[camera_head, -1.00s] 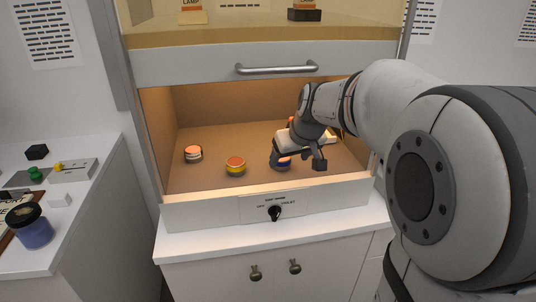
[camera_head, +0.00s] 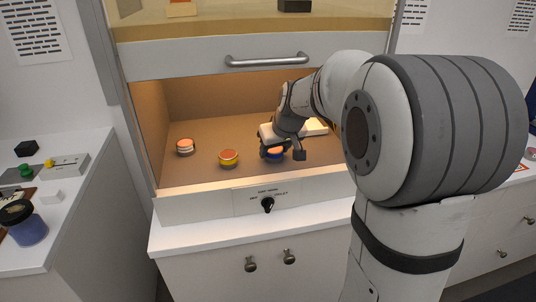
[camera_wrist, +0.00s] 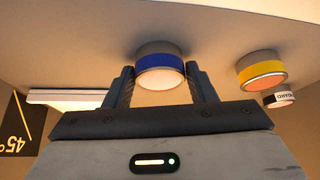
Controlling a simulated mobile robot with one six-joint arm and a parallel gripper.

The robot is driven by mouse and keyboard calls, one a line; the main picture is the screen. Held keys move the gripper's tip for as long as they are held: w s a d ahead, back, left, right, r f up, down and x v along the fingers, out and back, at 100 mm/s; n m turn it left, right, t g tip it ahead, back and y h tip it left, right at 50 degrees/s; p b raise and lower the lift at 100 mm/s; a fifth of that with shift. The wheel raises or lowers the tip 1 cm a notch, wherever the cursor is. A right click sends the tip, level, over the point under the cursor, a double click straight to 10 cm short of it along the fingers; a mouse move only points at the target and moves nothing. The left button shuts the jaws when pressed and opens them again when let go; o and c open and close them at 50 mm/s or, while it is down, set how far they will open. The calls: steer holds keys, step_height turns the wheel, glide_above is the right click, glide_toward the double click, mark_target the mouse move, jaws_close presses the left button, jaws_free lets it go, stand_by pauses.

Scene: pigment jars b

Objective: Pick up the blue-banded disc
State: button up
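The blue-banded disc (camera_head: 275,153) sits on the floor of the hood, partly hidden by my gripper in the head view. In the wrist view the disc (camera_wrist: 160,64) shows a grey rim, a blue band and a pale peach face, centred between my fingertips. My gripper (camera_wrist: 161,80) is open, with one finger on each side of the disc. The fingers look very close to its edges in the wrist view; I cannot tell whether either touches. In the head view my gripper (camera_head: 282,153) is low over the disc.
A yellow-banded disc (camera_head: 228,158) stands to the left, and a white-banded disc (camera_head: 185,147) farther left. The raised sash with its handle (camera_head: 267,60) hangs above. The hood's front sill (camera_head: 210,204) lies in front. A pale flat block (camera_wrist: 66,97) lies near my gripper.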

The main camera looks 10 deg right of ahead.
steer(key=c, duration=0.6)
steer(key=shift+c, duration=0.2)
steer(key=shift+r, duration=0.15)
